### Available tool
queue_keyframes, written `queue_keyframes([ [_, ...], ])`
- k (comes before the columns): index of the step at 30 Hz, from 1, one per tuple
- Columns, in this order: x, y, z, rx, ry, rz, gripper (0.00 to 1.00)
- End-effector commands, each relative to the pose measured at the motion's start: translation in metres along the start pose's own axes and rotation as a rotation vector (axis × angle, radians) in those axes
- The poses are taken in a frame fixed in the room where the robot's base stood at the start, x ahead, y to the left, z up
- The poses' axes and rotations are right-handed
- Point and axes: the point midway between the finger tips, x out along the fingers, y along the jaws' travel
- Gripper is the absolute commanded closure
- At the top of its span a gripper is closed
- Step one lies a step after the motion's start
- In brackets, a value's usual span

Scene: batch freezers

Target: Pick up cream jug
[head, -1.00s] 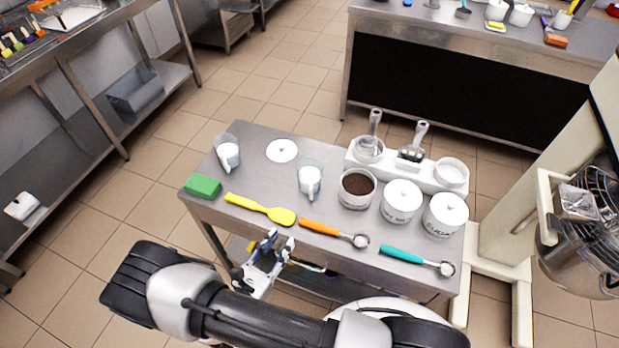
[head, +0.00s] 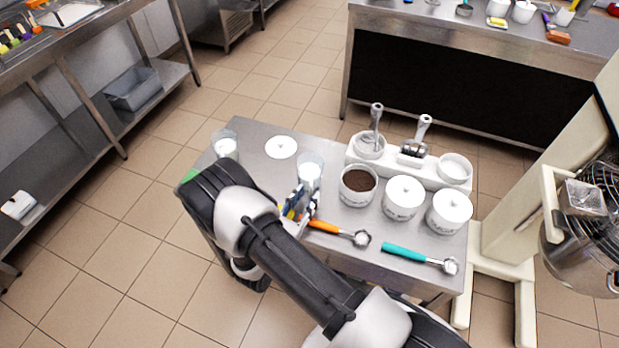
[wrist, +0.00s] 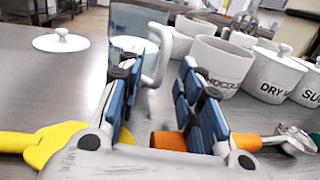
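Two clear glass jugs of white liquid stand on the steel table. One jug (head: 226,146) is at the left and the other (head: 310,168) is near the middle; I cannot tell by label which holds cream. My gripper (head: 303,196) is at the near side of the middle jug. In the wrist view my gripper (wrist: 158,66) is open, with its blue-padded fingers apart. The middle jug (wrist: 128,44) stands just ahead, its handle (wrist: 161,52) in line with the gap between the fingers. The fingers do not visibly grip it, and part of the jug is hidden behind the left finger.
A chocolate pot (head: 358,185) and two lidded white pots (head: 403,199) stand right of the middle jug. A white lid (head: 281,147) lies behind. A yellow spatula (wrist: 40,140) and orange-handled scoop (wrist: 245,141) lie under the gripper. A teal-handled scoop (head: 403,253) lies at front right.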

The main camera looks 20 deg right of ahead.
Motion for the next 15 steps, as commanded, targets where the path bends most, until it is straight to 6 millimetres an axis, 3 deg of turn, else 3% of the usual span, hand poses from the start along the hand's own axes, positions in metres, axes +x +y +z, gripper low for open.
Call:
queue_keyframes([
  [5,0.018,0.000,0.000,0.001,-0.001,0.000,0.67],
  [12,0.019,0.000,0.001,0.000,0.000,0.000,0.67],
  [15,0.019,0.000,0.001,0.000,0.000,0.000,0.74],
])
